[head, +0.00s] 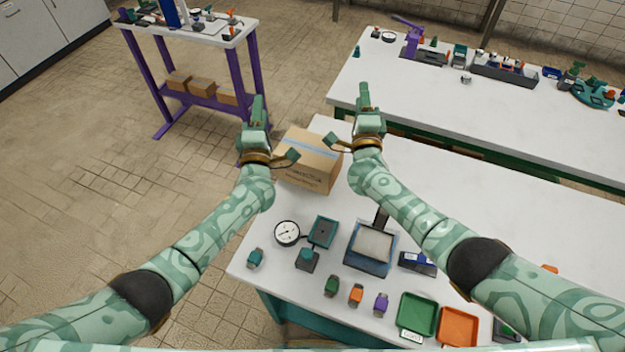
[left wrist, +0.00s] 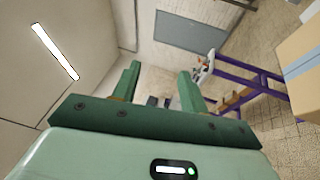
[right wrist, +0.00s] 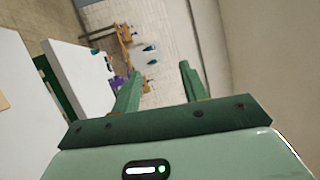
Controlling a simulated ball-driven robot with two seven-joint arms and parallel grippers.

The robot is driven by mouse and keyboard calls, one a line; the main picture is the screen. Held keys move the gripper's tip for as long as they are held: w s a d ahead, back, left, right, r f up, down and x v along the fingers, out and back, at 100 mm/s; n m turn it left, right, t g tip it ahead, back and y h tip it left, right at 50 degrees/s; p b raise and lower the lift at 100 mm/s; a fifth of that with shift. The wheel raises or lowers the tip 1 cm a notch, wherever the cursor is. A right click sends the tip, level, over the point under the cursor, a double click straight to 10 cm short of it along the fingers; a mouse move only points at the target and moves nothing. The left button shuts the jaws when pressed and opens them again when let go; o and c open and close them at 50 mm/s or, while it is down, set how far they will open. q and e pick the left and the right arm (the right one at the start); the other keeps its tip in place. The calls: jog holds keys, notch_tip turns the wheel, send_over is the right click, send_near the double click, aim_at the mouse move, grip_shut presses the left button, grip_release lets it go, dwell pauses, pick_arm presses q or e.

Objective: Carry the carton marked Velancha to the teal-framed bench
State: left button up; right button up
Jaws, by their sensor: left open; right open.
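A brown carton (head: 308,160) with a pale blue tape strip is at the far left corner of the near white-topped bench, whose teal frame (head: 285,312) shows below. Its printed mark is too small to read. I cannot tell if its base touches the bench. My left gripper (head: 257,108) is open and empty, left of the carton and pointing away. My right gripper (head: 365,100) is open and empty, beyond its right side. The carton also shows at the right edge of the left wrist view (left wrist: 303,62).
A dial gauge (head: 287,233), a scale (head: 372,246), a green tray (head: 416,314) and an orange tray (head: 458,326) occupy the near bench's front. A green-framed bench (head: 440,100) with tools stands behind. A purple-framed table (head: 240,75) stands at back left. Floor between is clear.

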pick_arm(q)
jog(key=v, duration=0.8)
jog(key=shift+s, duration=0.2)
pick_arm(e)
jog(key=v, duration=1.2)
jog(key=shift+s, duration=0.1)
